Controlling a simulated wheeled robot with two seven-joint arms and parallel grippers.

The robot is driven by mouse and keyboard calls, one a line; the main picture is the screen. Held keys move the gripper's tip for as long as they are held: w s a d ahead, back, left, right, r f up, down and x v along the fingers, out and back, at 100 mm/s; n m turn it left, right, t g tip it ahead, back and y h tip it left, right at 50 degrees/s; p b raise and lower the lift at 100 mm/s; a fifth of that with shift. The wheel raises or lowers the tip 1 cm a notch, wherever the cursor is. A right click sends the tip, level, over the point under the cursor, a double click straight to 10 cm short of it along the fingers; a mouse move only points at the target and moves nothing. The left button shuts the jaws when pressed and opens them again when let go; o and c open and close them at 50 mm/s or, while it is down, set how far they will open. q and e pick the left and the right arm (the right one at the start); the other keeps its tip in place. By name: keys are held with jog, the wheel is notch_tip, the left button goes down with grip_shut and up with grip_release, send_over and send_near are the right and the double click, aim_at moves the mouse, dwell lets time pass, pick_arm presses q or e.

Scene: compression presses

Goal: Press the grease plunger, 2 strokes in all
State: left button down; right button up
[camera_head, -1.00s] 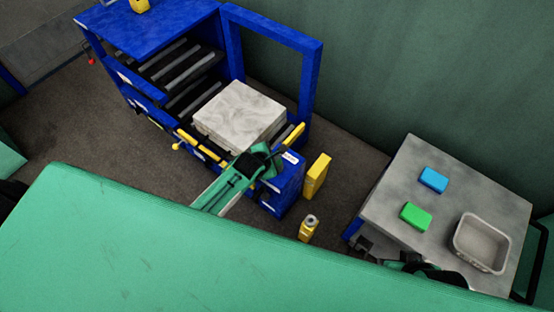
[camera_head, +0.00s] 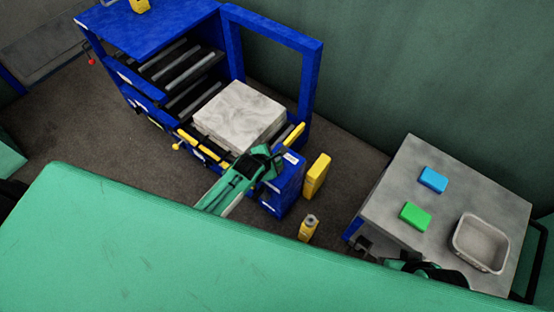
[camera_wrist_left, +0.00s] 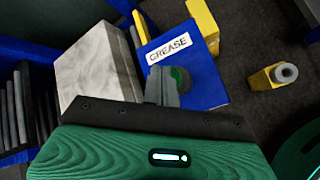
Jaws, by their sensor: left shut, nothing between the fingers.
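The grease unit is a blue box (camera_head: 285,187) with a white label, at the press's front right corner. The left wrist view shows its label (camera_wrist_left: 168,49), reading GREASE, and a round dark green plunger (camera_wrist_left: 181,79) on its top. My left gripper (camera_wrist_left: 160,76) is shut and empty. Its fingertips are over the box top, right beside the plunger and partly covering it. I cannot tell whether they touch it. In the head view the left gripper (camera_head: 276,160) hides the plunger. Dark parts of my right arm show at the side table; its fingers are not clear.
The blue press frame holds a pale block (camera_head: 240,112) next to the grease box. A yellow post (camera_head: 316,175) and a yellow bottle-like thing (camera_head: 308,228) stand right of it. A grey side table (camera_head: 400,175) carries a blue block, a green block and a grey bin (camera_head: 481,243).

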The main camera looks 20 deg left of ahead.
pick_arm(q)
jog(key=shift+f+b, duration=0.4)
jog(key=shift+f, duration=0.55)
dwell(0.9)
jog(key=shift+r+p, duration=1.35)
jog(key=shift+p, duration=0.2)
notch_tip(320, 180, up, 5)
jog(key=p, duration=0.5)
jog(key=shift+r+p, duration=0.1)
jog(key=shift+p, duration=0.3)
dwell(1.5)
